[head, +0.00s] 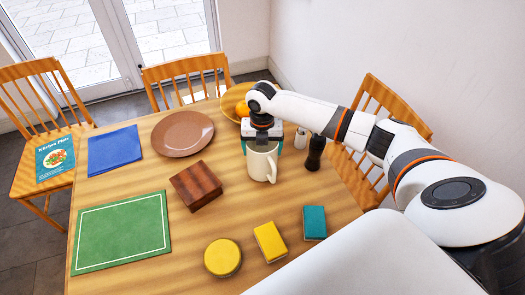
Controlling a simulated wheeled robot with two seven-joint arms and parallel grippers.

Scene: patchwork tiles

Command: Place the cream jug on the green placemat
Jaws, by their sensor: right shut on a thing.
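The cream jug (262,165) is upright at the middle right of the wooden table, its handle towards the viewer's right. My right gripper (262,146) points down over it and is shut on its upper part; the fingers are partly hidden behind the gripper body and jug. Whether the jug touches the table I cannot tell. The green placemat (122,232) with a white border line lies flat and bare at the table's front left. My left gripper is not in view.
A dark wooden block (196,186) lies between jug and placemat. A brown plate (182,133), blue cloth (115,150), yellow round thing (222,257), yellow block (270,241), teal block (314,222) and dark bottle (315,152) are on the table. Chairs surround it.

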